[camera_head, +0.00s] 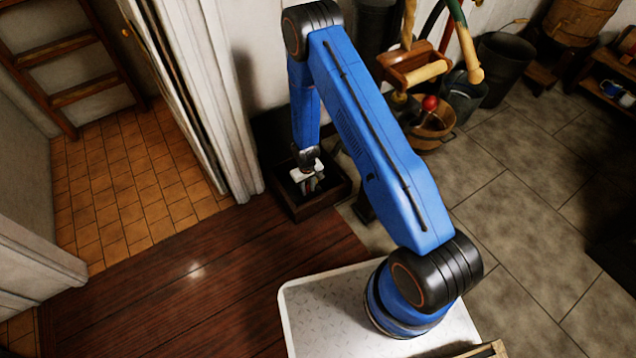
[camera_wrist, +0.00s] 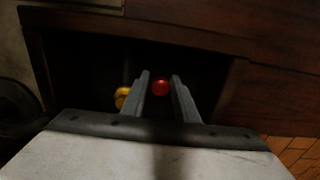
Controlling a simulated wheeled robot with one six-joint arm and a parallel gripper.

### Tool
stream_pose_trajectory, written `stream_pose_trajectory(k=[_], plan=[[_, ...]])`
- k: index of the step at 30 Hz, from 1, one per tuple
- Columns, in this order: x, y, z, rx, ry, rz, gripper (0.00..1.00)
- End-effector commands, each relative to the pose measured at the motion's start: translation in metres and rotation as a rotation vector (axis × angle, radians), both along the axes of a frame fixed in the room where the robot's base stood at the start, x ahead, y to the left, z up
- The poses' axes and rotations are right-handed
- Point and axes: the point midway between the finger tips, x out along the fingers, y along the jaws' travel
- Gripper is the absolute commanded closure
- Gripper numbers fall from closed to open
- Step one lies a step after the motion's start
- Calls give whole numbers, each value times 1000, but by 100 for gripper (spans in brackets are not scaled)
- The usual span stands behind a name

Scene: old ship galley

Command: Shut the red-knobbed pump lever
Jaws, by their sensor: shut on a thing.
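The red knob (camera_wrist: 161,88) of the pump lever shows in the wrist view, inside a dark recess of a brown wooden box. My gripper (camera_wrist: 160,78) has one finger on each side of the knob and is shut on it. The lever's shaft is lost in the dark, so its angle cannot be told. In the head view my gripper (camera_head: 312,184) reaches down into the open wooden box (camera_head: 292,213) beside the doorway. The knob is hidden there by the gripper.
A yellow round thing (camera_wrist: 122,96) sits left of the fingers in the box. In the head view, wooden buckets (camera_head: 432,126) with a separate red ball (camera_head: 430,103) and long-handled tools stand behind my arm. A white door frame (camera_head: 222,150) rises left of the box.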

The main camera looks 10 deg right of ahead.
Motion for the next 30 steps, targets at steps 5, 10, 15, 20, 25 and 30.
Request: stream_pose_trajectory(k=[5,10,15,20,25,30], plan=[[5,2,1,2,-10,1,93],[8,3,1,3,-12,1,92],[16,11,1,4,-15,1,91],[28,22,2,4,-16,1,91],[33,25,2,4,-16,-2,93],[32,24,2,3,-14,-3,68]])
